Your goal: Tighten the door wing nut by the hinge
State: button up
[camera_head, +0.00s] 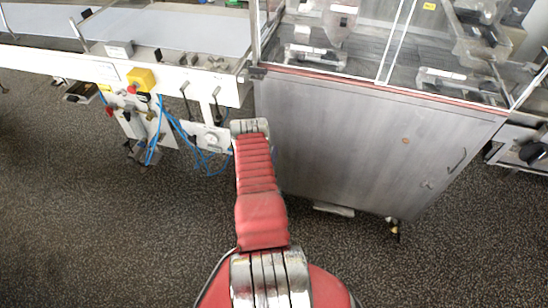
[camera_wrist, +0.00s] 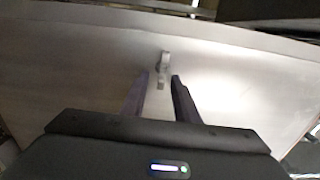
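The grey metal cabinet door (camera_head: 350,140) stands upright below the glass guard in the head view; it also fills the wrist view (camera_wrist: 80,75) as a pale panel. A small metal fitting, likely the wing nut (camera_wrist: 165,60), sticks out from it in the wrist view. My gripper (camera_wrist: 159,77) is open, its two dark fingers pointing at the panel. The fitting lies just beyond the fingertips, roughly in line with the gap; I cannot tell whether they touch. In the head view my arm's end hides the gripper and fitting. The hinge is not clear.
A handle (camera_head: 457,160) and a small latch (camera_head: 427,185) are on the door's right side. Left of my arm, a control box with a yellow-backed switch (camera_head: 141,79) and loose blue cables (camera_head: 183,128) hang under a white conveyor frame (camera_head: 60,63). The carpeted floor (camera_head: 130,230) is clear in front.

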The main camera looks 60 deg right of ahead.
jog(key=s+a, duration=0.2)
jog(key=a, duration=1.1)
jog(key=shift+a, duration=0.3)
dwell(0.3)
